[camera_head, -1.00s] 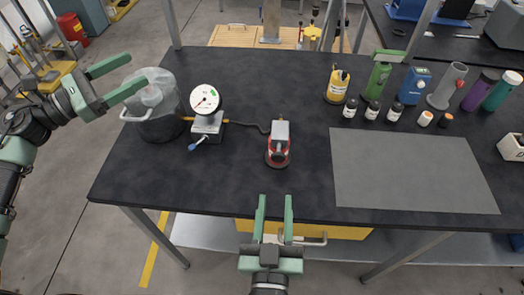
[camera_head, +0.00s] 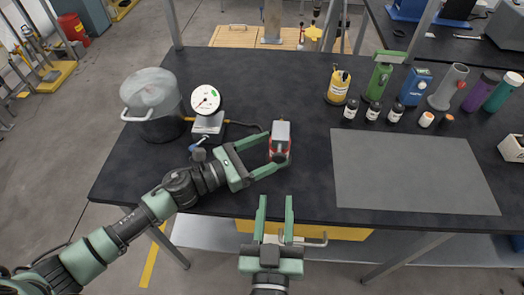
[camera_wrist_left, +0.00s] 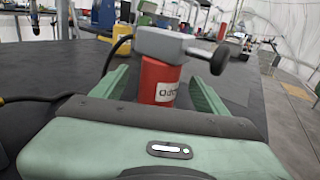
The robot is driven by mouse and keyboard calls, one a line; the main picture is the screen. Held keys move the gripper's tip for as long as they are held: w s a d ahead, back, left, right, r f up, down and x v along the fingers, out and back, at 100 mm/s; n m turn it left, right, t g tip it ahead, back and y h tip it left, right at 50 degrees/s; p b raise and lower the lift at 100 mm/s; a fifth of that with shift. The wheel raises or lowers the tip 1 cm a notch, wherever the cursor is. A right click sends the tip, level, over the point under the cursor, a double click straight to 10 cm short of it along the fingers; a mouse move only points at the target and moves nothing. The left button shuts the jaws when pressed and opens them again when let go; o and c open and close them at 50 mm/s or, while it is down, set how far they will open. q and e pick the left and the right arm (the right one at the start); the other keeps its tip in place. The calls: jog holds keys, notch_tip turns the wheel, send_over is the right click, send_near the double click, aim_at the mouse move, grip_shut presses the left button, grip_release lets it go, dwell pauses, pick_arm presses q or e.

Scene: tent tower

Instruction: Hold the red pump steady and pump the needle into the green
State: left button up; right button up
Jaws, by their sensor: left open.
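The red pump (camera_head: 280,138), with a grey top and a dark knob, stands upright on the black table. The round white gauge (camera_head: 206,99) has a red needle and a small green zone at upper right; the needle points outside the green. My right gripper (camera_head: 275,203) is open and empty at the table's front edge.
A pot with a clear domed lid (camera_head: 151,98) stands left of the gauge.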

pick_arm(q)
jog(key=x, duration=0.6)
jog(key=shift+w+d, duration=0.1)
jog(key=shift+d, duration=0.05)
grip_shut()
